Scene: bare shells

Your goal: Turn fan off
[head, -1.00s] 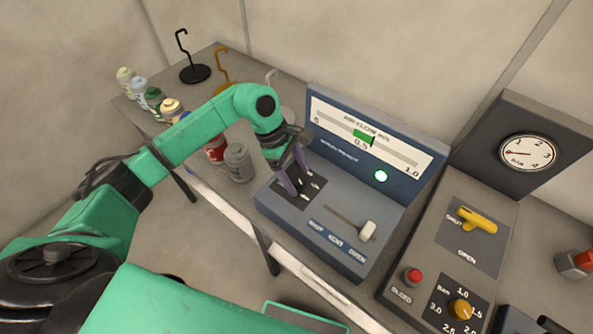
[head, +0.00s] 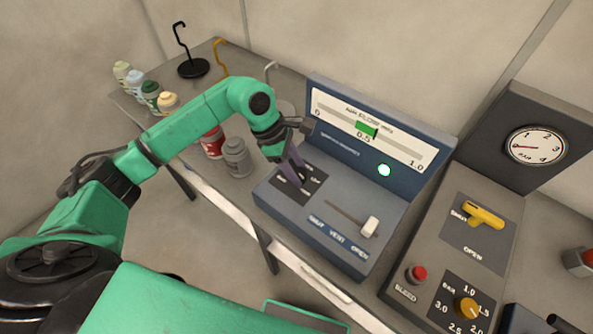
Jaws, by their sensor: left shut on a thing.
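A blue console (head: 390,205) stands on the grey table. It has a dark square plate (head: 297,194) with white marks at its left; the lettering is too small to read. My left gripper (head: 295,178) points down onto this plate, with its purple-grey fingers shut on a small switch there. The fingers mostly hide the switch, so I cannot tell its position. A green lamp (head: 384,170) glows on the console's back panel. Above it a green marker (head: 366,129) sits near 0.5 on a 0 to 1.0 scale. No fan is visible. My right gripper is not in view.
To the right are a yellow handle (head: 483,217), a red BLEED button (head: 416,274) and a dial gauge (head: 536,146). Bottles and a grey can (head: 237,158) stand left of the console.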

